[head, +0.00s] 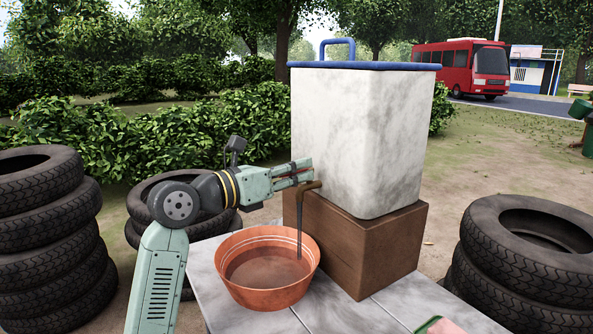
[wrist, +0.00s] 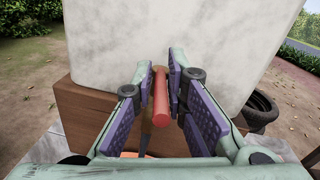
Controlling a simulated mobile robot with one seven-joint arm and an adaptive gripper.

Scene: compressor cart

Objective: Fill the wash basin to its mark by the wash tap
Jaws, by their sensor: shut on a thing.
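The wash basin (head: 246,293) is an orange-brown bowl on the grey table below the tap, with brownish liquid (head: 265,270) inside. A pale line runs round its inner wall above the liquid. The wash tap (head: 309,186) is brown and sits low on the white marbled tank (head: 345,130). A thin dark column (head: 299,228) runs from the tap down into the basin; it looks like running water. My gripper (head: 304,172) is at the tap, its fingers shut on the red tap handle (wrist: 160,100), which shows between the purple pads in the wrist view.
The tank has a blue lid (head: 365,66) and stands on a brown block (head: 345,240) on the grey table (head: 345,318). Tyre stacks stand at the left (head: 45,230) and right (head: 525,260), with more tyres behind my arm. A pink and green item (head: 438,326) lies at the front edge.

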